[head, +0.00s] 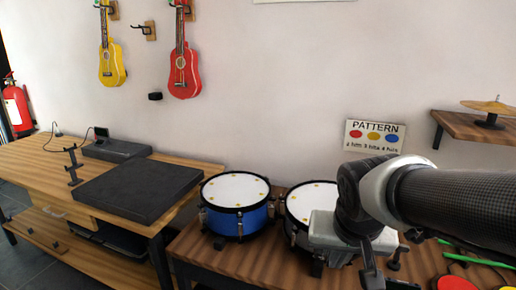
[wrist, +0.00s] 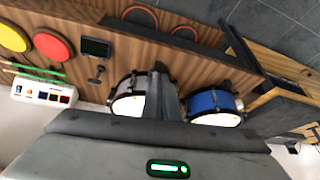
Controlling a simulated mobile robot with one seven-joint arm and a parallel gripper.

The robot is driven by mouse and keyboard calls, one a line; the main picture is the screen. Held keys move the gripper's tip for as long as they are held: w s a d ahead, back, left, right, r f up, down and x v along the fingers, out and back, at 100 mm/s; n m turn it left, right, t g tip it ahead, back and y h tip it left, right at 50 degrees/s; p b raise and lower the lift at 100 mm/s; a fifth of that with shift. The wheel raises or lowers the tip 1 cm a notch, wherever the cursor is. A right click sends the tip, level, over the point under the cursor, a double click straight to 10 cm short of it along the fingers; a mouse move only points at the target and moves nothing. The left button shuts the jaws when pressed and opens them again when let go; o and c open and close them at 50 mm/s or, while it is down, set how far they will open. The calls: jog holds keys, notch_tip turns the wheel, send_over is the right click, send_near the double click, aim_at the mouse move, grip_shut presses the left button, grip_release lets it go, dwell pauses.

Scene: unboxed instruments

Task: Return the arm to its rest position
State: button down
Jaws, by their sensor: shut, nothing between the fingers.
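My arm (head: 450,205) reaches in from the right of the head view and bends down at its wrist. My gripper (head: 371,277) points down in front of the white drum (head: 299,205) and hides part of it. In the wrist view my gripper (wrist: 163,88) shows between the white drum (wrist: 127,104) and the blue drum (wrist: 208,119). Its fingers are together with nothing seen between them. The fingertips are partly cut off or dark in the head view.
The blue drum (head: 238,222) stands on the wooden table (head: 200,258). A pattern sign (head: 374,136) and a shelf with a cymbal (head: 489,106) are behind my arm. Red and yellow pads (wrist: 52,46) lie nearby. A workbench (head: 35,165) stands left; ukuleles (head: 181,72) hang on the wall.

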jog(key=s+a+r+n+y, duration=0.1)
jog(key=s+a+r+n, duration=0.2)
jog(key=s+r, duration=0.35)
notch_tip(320, 180, up, 18)
jog(key=s+p, duration=0.1)
jog(key=p, duration=1.9)
jog(key=shift+s+p, duration=0.3)
jog(key=shift+p, duration=0.05)
